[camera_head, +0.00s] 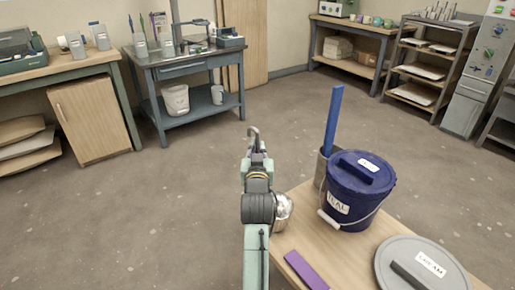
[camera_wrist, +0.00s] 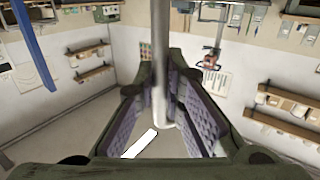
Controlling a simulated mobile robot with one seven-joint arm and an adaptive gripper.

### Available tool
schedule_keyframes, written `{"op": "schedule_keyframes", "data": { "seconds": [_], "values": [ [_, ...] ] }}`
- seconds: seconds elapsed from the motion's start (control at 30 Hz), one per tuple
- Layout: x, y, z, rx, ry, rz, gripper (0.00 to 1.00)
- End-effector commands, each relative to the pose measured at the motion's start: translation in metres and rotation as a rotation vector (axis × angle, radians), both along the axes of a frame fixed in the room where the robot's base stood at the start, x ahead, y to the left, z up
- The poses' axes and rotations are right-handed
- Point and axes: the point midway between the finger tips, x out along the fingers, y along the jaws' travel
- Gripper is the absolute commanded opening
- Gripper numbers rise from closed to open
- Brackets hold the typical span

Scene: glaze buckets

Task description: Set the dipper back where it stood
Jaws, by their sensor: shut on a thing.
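My gripper (camera_head: 257,160) is shut on the dipper and holds it up left of the bucket, at the left edge of the near table. The dipper's hooked grey end (camera_head: 253,131) shows above the gripper. In the wrist view its grey rod (camera_wrist: 160,60) runs between the two ridged finger pads. A shiny round silver part (camera_head: 283,210) shows beside my wrist; I cannot tell whether it is the dipper's cup. The dark blue bucket (camera_head: 345,205), labelled TEAL, stands on the table with its lid on. A brownish upright holder (camera_head: 322,168) stands behind it.
A grey lid labelled CREAM (camera_head: 445,277) and a purple strip (camera_head: 306,270) are at the near table (camera_head: 345,262). Open floor lies left of the table; workbenches and shelves stand far back.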

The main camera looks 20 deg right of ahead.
Motion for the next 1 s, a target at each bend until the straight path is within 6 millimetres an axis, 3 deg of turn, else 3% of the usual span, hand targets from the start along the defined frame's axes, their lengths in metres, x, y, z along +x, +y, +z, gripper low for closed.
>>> {"op": "schedule_keyframes", "data": {
  "seconds": [0.57,0.6,1.0],
  "values": [
    [0.0,0.0,-0.01,-0.001,-0.002,0.0,0.0],
    [0.0,0.0,-0.01,-0.001,-0.002,0.0,0.11],
    [0.0,0.0,-0.01,0.0,-0.001,0.0,0.34]
  ]
}}
